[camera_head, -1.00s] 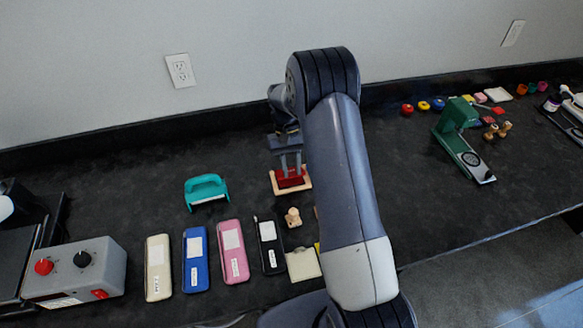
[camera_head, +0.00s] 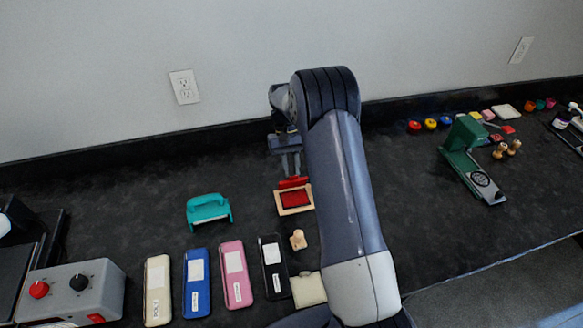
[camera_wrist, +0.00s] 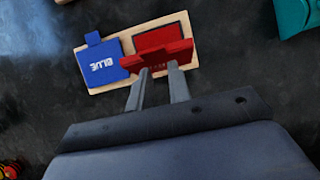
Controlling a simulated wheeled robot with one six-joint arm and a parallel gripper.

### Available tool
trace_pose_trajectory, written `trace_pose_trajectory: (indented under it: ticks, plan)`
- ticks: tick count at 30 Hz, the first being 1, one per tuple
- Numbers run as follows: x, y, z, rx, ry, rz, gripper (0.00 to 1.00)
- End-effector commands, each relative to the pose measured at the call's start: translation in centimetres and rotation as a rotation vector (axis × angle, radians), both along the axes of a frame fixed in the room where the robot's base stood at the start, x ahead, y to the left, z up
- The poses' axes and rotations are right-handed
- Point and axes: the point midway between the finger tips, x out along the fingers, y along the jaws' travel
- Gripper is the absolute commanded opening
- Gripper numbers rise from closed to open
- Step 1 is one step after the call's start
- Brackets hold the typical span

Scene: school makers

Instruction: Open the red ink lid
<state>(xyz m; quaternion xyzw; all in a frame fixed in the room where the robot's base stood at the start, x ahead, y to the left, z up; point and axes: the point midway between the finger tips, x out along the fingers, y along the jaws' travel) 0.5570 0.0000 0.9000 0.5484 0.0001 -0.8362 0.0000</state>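The red ink lid (camera_head: 293,183) stands raised at the edge of its wooden tray (camera_head: 280,212), with the dark red ink pad (camera_head: 296,199) uncovered. In the wrist view, the lid (camera_wrist: 160,59) is tilted up beside the exposed pad (camera_wrist: 160,36). My gripper (camera_wrist: 160,70) has its two fingers apart, tips at the lid's near side; contact is hard to tell. In the head view, my gripper (camera_head: 291,174) is just behind the lid. The blue lid (camera_wrist: 103,63) lies flat over the other half of the tray; my arm hides that half in the head view.
A teal tool (camera_head: 208,212) is left of the tray. A wooden stamp (camera_head: 298,240) and several slim cases, including a black one (camera_head: 273,268), are in front. A green press (camera_head: 466,156) stands to the right. The wall is close behind.

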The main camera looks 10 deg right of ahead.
Motion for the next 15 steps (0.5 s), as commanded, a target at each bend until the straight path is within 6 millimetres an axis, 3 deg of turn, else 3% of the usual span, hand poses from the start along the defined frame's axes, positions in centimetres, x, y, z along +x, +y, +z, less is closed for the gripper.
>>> trace_pose_trajectory:
  ticks: [10, 15]
  plan:
    - [-0.1, -0.01, 0.03, 0.0, 0.003, 0.0, 0.47]
    - [-0.1, -0.01, 0.03, 0.0, 0.004, 0.0, 0.47]
